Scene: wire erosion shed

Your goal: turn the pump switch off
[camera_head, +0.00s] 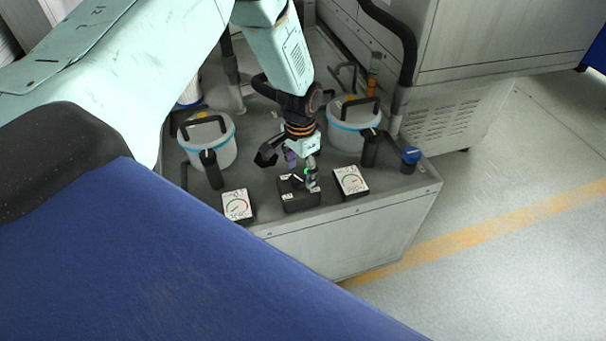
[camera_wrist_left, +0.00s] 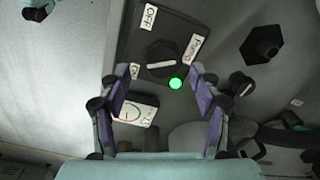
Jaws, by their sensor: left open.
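The pump switch is a black box (camera_head: 299,198) near the front edge of the grey cabinet top, between two dial gauges. In the left wrist view its black rotary knob (camera_wrist_left: 161,56) carries a white pointer line, lying towards the ON label. The OFF label (camera_wrist_left: 150,15) and the Pump label (camera_wrist_left: 193,46) show on the plate. A green lamp (camera_wrist_left: 175,84) is lit. My left gripper (camera_head: 290,170) is open above the box and partly hides it. In the left wrist view its fingers (camera_wrist_left: 161,75) stand apart, with the knob between and slightly beyond their tips. Contact is unclear.
Dial gauges stand to the left (camera_head: 237,206) and right (camera_head: 351,181) of the box. White lidded buckets (camera_head: 215,150) (camera_head: 346,135) stand behind. A blue-topped fitting (camera_head: 411,156) is at the right corner. A large grey machine (camera_head: 490,40) stands behind right.

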